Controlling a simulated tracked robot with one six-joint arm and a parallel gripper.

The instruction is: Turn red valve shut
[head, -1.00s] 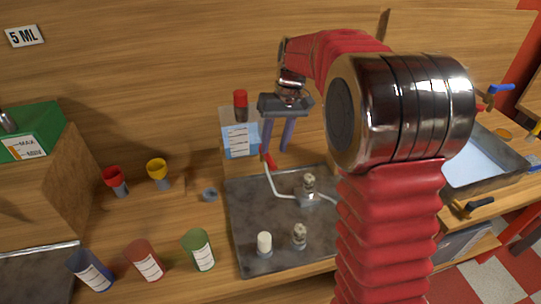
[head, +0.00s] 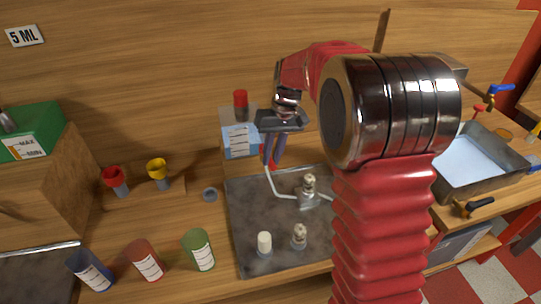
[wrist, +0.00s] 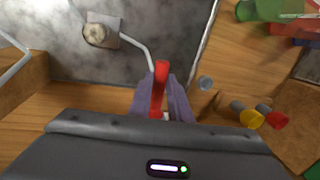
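The red valve handle (head: 271,163) is at the top end of a thin white pipe (head: 272,186) at the rear edge of the grey plate. My gripper (head: 274,160) points down over it. In the wrist view the red handle (wrist: 160,86) stands between the two purple-grey fingers (wrist: 160,100), which look closed against its sides. The handle's lower part and exact finger contact are partly hidden. A second red handle (head: 478,111) shows on the right, by the metal basin, away from my gripper.
The grey plate (head: 240,215) carries several small fittings. A clear container with blue liquid (head: 238,145) stands just left of my gripper. Red and yellow funnels and several labelled cups (head: 200,252) are at left. The metal basin (head: 450,187) is at right.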

